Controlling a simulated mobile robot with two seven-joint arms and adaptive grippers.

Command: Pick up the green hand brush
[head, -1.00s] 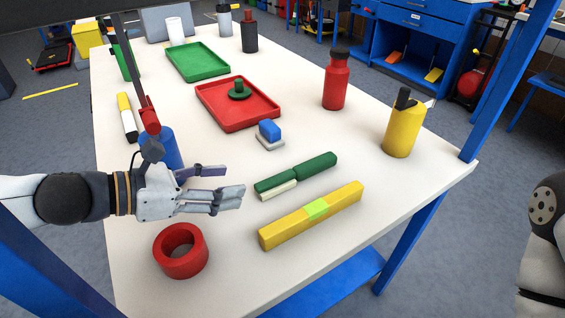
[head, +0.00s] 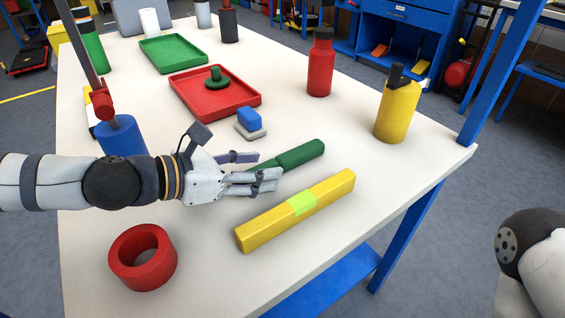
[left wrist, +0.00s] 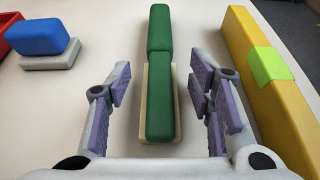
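The green hand brush (head: 290,157) lies on the white table, with its handle pointing to the back right in the head view. In the left wrist view the brush (left wrist: 159,75) runs lengthwise up the middle, with a pale bristle strip under its near part. My left gripper (head: 262,170) is open at the near end of the brush, hiding part of it in the head view. In the left wrist view its fingers (left wrist: 163,100) stand apart, one on each side of the brush, with gaps between. My right gripper is not in view.
A yellow bar (head: 325,192) with a light green patch lies close beside the brush. A red ring (head: 120,262) is at the near left. A blue-and-grey block (head: 249,122), red tray (head: 197,108), red bottle (head: 320,65) and yellow bottle (head: 396,108) stand farther back.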

